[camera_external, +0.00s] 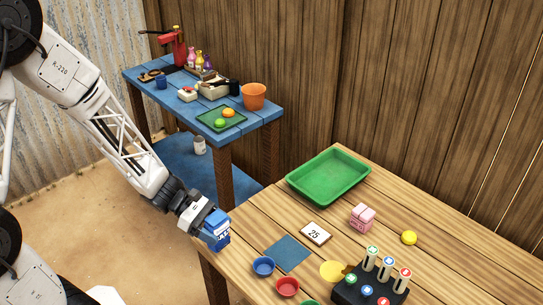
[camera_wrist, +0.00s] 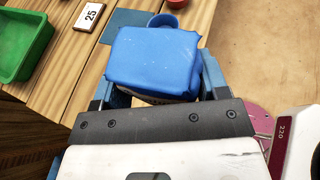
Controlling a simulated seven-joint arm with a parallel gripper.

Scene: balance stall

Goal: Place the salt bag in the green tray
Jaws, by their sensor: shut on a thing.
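A blue bag (camera_external: 221,240) with a white marking too small to read is in my gripper (camera_external: 208,226). In the wrist view the blue bag (camera_wrist: 155,62) fills the space between the two blue fingers, and my gripper (camera_wrist: 158,88) is shut on it. The bag is at the near left edge of the wooden table; I cannot tell whether it touches the tabletop. The green tray (camera_external: 328,193) lies empty at the table's back left, apart from the bag. Part of the green tray (camera_wrist: 18,75) also shows at the left of the wrist view.
Between bag and tray lies a "25" card (camera_external: 316,233). A blue square (camera_external: 287,254), blue cup (camera_external: 263,266) and red cup (camera_external: 287,287) are near. A pink bag (camera_external: 362,217), yellow ball (camera_external: 409,237) and black peg stand (camera_external: 368,289) are farther right. A blue side table (camera_external: 165,101) stands behind.

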